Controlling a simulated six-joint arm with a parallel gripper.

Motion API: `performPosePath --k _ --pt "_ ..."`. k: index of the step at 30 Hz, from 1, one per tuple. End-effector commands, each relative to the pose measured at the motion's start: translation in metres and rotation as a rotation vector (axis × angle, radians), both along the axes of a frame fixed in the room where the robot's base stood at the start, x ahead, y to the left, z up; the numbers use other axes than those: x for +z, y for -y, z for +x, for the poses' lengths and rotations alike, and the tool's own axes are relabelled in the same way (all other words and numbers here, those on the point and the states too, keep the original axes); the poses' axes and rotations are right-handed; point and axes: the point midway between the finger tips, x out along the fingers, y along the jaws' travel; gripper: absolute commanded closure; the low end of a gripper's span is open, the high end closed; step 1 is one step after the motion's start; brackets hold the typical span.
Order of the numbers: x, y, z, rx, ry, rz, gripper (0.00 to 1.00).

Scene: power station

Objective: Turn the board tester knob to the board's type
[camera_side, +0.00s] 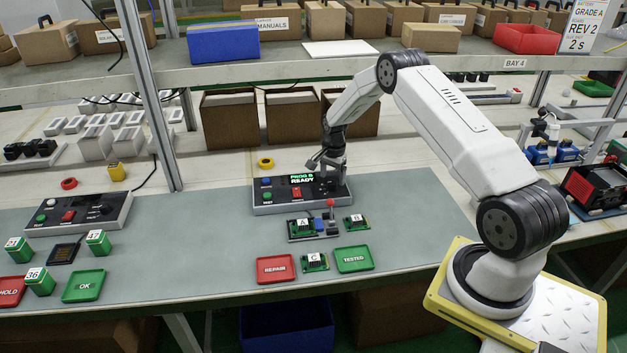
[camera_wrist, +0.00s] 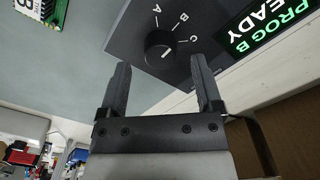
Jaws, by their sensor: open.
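The board tester (camera_side: 300,205) is a dark box with a lit screen reading PROG B READY, a red button, and blue and green buttons. Its round black knob (camera_wrist: 158,48) shows in the wrist view, with marks A, B and C around it. A small pale line shows on the knob; I cannot tell for sure which mark it points at. My gripper (camera_wrist: 160,62) is open, its fingertips just short of the knob and either side of it. In the side view my gripper (camera_side: 330,163) hides the knob. A green board marked A (camera_side: 302,224) sits in the fixture before the tester.
Boards marked B (camera_side: 355,222) and C (camera_side: 314,262) lie near a red REPAIR tray (camera_side: 277,269) and a green TESTED tray (camera_side: 354,259). A second control box (camera_side: 80,213) stands at left. A loaded shelf (camera_side: 250,72) runs behind.

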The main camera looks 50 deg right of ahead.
Motion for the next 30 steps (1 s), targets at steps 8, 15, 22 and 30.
performPosePath --k 8,15,22,30 --pt "-0.022 0.0 0.0 0.0 0.0 0.0 0.17" --pt "-0.025 0.0 0.0 0.0 0.001 0.0 0.17" --pt "-0.025 0.0 0.0 0.0 0.001 0.0 0.48" --pt "-0.025 0.0 0.0 0.001 0.0 0.0 1.0"
